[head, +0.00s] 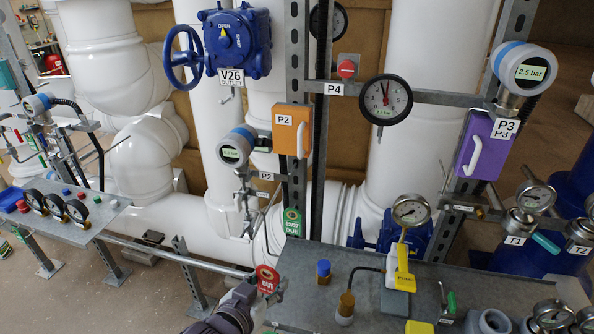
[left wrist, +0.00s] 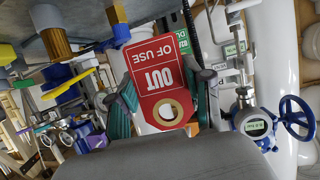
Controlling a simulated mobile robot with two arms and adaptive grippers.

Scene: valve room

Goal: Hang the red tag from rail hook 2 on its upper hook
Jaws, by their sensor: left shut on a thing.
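The red tag (head: 268,279), lettered "OUT OF USE", is held in my left gripper (head: 262,290) just above the front-left edge of the grey bench. In the left wrist view the tag (left wrist: 160,62) sits between the two fingers, its lettering upside down and its grommet hole close to the palm. My left gripper (left wrist: 165,100) is shut on it. A small bent wire hook (head: 228,96) hangs below the V26 label. Another bent hook (head: 272,190) shows near the small P2 label. I cannot tell which one is the tag's upper hook. My right gripper is not in view.
A rail (head: 180,256) runs left of the gripper. A green tag (head: 293,222) hangs on the upright just above the red tag. An orange box (head: 291,130) is above.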

